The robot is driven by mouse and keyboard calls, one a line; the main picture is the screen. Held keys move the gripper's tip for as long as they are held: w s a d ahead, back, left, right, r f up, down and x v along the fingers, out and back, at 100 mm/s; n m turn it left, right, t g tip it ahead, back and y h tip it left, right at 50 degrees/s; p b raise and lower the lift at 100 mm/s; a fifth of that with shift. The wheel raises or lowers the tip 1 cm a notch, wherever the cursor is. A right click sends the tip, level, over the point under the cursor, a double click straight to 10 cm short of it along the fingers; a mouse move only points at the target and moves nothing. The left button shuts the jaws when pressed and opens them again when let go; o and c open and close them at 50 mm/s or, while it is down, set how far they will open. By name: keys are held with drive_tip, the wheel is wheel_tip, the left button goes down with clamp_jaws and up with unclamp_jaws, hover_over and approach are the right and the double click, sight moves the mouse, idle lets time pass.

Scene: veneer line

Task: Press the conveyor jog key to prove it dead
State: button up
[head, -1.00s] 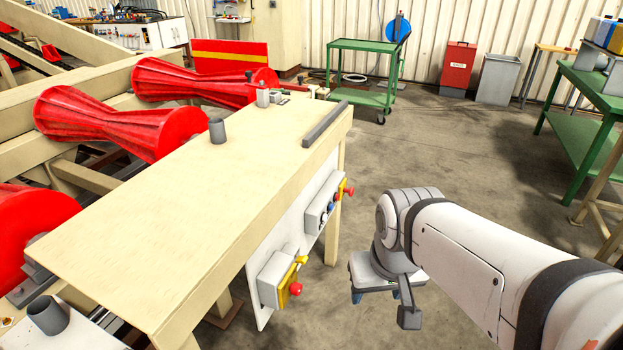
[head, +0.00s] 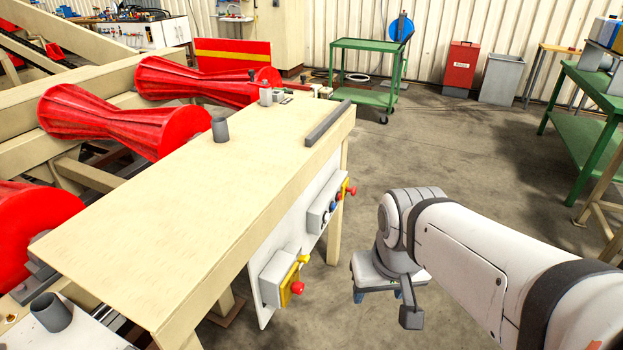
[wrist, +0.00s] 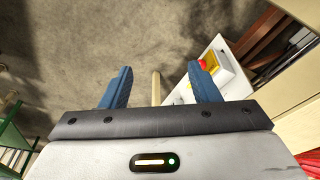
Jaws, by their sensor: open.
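Two control boxes hang on a white panel (head: 295,260) on the table's side. The far grey box (head: 321,212) carries small dark and blue controls and a red knob at its end. The near box (head: 272,280) has a yellow part and a red button (head: 297,287). I cannot tell which control is the jog key. My gripper (head: 377,297) is open and empty, to the right of the panel and apart from it. In the wrist view its blue fingers (wrist: 160,80) are spread, the right one partly covering a box with yellow and red on the panel (wrist: 222,70).
The wooden table (head: 190,190) stands left of my arm, with red rollers (head: 105,120) beyond it. A green cart (head: 365,70) and a red bin (head: 460,66) are at the back. A green bench (head: 590,140) stands at right. The concrete floor between is clear.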

drive_tip(key=shift+c, duration=0.6)
clamp_jaws()
idle(1.2)
